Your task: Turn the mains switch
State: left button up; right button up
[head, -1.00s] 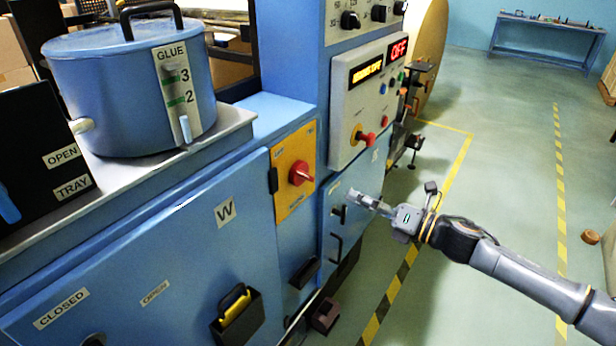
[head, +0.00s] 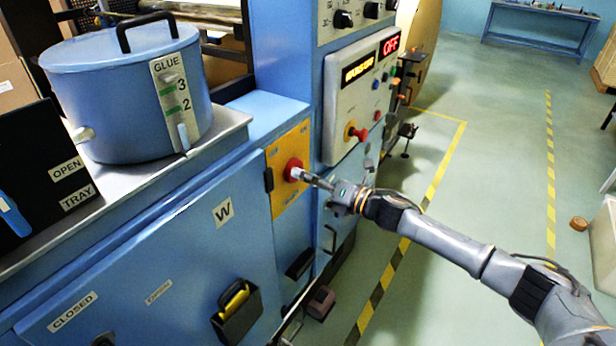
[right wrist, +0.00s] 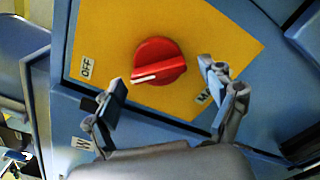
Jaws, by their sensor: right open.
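The mains switch is a red rotary knob (head: 293,169) on a yellow plate (head: 283,200) on the front of the blue machine. In the right wrist view the knob (right wrist: 158,61) has a white pointer line directed left and slightly down, toward the lower left of the plate. An OFF label (right wrist: 87,67) sits left of the knob, and a partly hidden label (right wrist: 203,97) sits at the lower right. My right gripper (head: 308,177) is at the knob in the head view. In the right wrist view its open fingers (right wrist: 168,84) stand either side of the knob, apart from it. My left gripper is not seen.
A control panel (head: 340,112) with a red OFF display, buttons and a red-yellow knob (head: 356,132) stands right of the plate. A blue glue pot (head: 120,100) is on the ledge at left. A black holder (head: 238,308) juts from the cabinet.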

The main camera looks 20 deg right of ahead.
jog(key=c, duration=1.1)
jog(key=shift+c, duration=0.2)
jog(key=shift+m, duration=0.4)
jog(key=shift+r+m+p, duration=0.15)
jog(key=shift+m+p, duration=1.3)
jog(key=shift+m, duration=2.85)
jog(key=shift+r+m+p, duration=0.15)
jog(key=shift+m+p, duration=1.3)
jog(key=shift+m, duration=2.85)
